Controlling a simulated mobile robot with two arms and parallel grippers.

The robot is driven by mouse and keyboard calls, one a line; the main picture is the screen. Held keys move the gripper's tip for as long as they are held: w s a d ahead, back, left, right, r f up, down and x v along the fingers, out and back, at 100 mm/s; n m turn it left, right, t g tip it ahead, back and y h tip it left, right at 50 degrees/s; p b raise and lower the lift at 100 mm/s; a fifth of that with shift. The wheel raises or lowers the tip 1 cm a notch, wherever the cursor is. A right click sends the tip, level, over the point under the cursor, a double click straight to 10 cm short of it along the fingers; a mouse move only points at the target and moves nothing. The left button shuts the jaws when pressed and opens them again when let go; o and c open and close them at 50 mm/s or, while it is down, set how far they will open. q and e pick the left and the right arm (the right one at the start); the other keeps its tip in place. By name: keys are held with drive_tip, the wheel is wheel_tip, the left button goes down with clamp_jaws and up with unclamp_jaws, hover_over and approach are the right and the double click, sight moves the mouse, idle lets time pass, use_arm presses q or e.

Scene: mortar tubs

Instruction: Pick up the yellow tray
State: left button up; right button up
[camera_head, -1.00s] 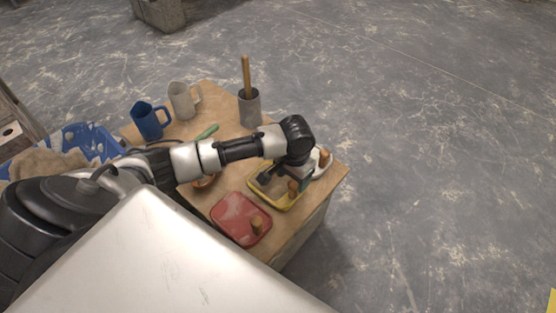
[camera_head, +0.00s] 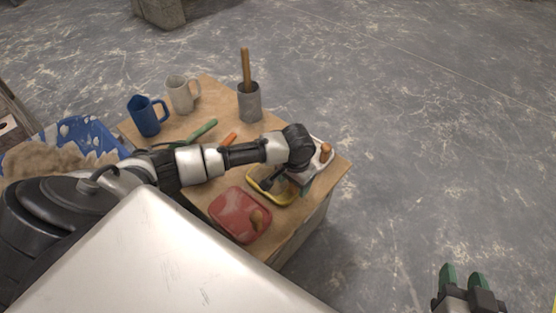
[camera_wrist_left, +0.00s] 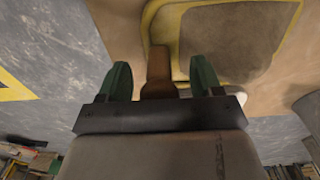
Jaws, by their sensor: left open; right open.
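The yellow tray (camera_head: 252,184) lies on the wooden table, partly hidden by my left arm in the head view. In the left wrist view the yellow tray (camera_wrist_left: 297,12) has a yellow rim, a grey-brown inside and a brown handle (camera_wrist_left: 158,72). My left gripper (camera_wrist_left: 161,78) is open, its green fingers on either side of the handle with a visible gap to each. I cannot tell its height over the table. In the head view the handle is hidden behind my left wrist. My right gripper (camera_head: 463,278) is open and empty over the floor at the lower right.
A red tray (camera_head: 232,210) lies just in front of the yellow one, and a white tray (camera_head: 318,170) just behind it. A blue jug (camera_head: 147,118), a pale jug (camera_head: 182,97) and a grey pot (camera_head: 249,103) stand farther back. The floor at right is clear.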

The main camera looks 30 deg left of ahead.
use_arm(q)
clamp_jaws()
idle(0.4)
drive_tip(key=shift+r, duration=0.25)
